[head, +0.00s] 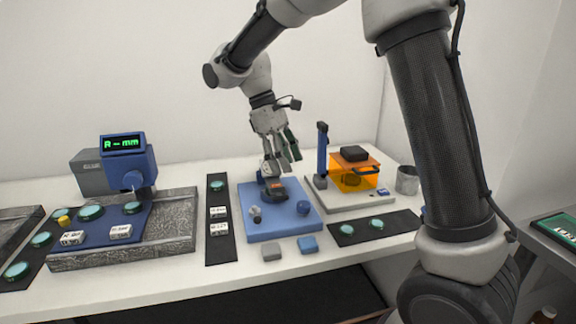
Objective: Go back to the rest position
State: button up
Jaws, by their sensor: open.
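My gripper (281,168) hangs fingers-down above the blue base plate (280,226) in the middle of the bench. The fingers are spread and nothing shows between them. My arm reaches in from the upper right and bends down over the plate.
The blue gauge with a green display (123,143) stands on a granite slab (175,235) at left. A blue post (322,150) stands close right of the gripper.

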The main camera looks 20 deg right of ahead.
jog(key=s+d+r+m+t+y, duration=0.1)
jog(key=s+d+m+t, duration=0.1)
jog(key=s+d, duration=0.4)
jog(key=s+d+r+m+t+y, duration=0.1)
jog(key=s+d+r+m+t, duration=0.1)
jog(key=s+d+m, duration=0.3)
jog(key=s+d+r+m+t+y, duration=0.1)
jog(key=s+d+r+m+t, duration=0.1)
jog(key=s+d, duration=0.6)
jog(key=s+m+t, duration=0.1)
jog(key=s, duration=0.2)
jog(key=shift+s+d+r, duration=0.2)
jog(key=shift+s, duration=0.2)
